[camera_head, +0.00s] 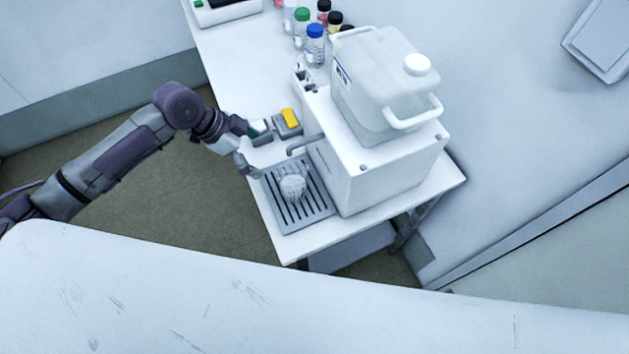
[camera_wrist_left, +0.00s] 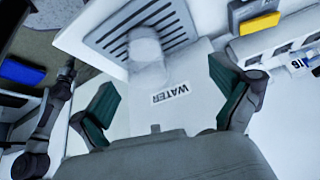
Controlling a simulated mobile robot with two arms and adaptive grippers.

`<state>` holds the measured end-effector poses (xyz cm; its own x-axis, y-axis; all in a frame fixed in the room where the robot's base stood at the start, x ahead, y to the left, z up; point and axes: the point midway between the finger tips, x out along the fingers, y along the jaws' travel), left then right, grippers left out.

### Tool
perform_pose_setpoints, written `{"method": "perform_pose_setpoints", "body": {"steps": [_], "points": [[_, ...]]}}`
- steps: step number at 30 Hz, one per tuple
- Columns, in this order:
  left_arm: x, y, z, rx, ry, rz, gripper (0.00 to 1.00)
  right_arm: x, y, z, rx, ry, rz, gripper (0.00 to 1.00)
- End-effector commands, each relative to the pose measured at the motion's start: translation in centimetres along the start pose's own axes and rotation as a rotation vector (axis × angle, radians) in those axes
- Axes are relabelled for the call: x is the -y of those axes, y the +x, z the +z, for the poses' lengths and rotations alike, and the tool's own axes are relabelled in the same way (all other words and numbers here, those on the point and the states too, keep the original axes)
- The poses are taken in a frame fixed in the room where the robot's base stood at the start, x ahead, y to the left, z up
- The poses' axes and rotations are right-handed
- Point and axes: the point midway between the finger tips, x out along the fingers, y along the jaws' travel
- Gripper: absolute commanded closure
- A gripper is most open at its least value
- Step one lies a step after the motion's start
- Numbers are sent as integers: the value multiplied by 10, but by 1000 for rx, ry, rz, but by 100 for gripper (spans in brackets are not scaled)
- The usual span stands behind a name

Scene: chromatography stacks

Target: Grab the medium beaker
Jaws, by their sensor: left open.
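A clear beaker (camera_head: 293,187) stands on the slatted drip tray (camera_head: 315,212) at the front of the white dispenser. In the left wrist view the beaker (camera_wrist_left: 146,52) is a pale translucent cylinder on the dark slats, beyond my fingertips. I cannot read any size mark on it. My left gripper (camera_head: 250,147) is to the upper left of the beaker, apart from it. Its two green-padded fingers are spread and empty in the left wrist view (camera_wrist_left: 168,108), with a "WATER" label (camera_wrist_left: 170,93) on a white surface between them. My right gripper does not show.
The white dispenser (camera_head: 365,175) carries a large container (camera_head: 385,85) just right of the beaker. A grey device with a yellow top (camera_head: 290,118) sits behind the tray, near my gripper. Several capped bottles (camera_head: 314,45) stand farther back. The tray is close to the table's front edge.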

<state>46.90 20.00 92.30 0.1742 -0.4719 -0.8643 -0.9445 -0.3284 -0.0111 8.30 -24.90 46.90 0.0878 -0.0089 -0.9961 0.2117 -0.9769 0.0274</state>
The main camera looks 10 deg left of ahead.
Motion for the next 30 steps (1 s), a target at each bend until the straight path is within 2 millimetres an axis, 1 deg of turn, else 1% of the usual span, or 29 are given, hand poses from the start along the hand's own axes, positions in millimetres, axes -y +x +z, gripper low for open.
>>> {"method": "perform_pose_setpoints", "body": {"steps": [1, 2, 3, 5, 8, 12, 15, 18, 23, 28, 30], "points": [[-10, -12, -6, 7, 53, 30, 0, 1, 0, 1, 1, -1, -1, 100], [-15, -16, -9, 8, 74, 46, 0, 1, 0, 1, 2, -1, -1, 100], [-20, -18, -11, 11, 95, 63, 0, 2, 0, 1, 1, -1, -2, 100], [-25, -16, -14, 11, 111, 77, 0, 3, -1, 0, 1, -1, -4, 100], [-28, -1, -15, 9, 113, 84, 0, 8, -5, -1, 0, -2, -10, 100], [-30, 28, -15, 8, 110, 82, 0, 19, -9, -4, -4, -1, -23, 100], [-30, 45, -14, 8, 109, 79, 0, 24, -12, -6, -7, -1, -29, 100], [-31, 57, -14, 8, 111, 78, 0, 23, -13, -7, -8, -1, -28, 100], [-31, 66, -14, 8, 110, 77, 0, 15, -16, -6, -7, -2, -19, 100], [-31, 90, -15, 8, 108, 79, 0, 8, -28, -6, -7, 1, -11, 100], [-31, 101, -14, 8, 108, 78, 0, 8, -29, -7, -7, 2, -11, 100]]}}
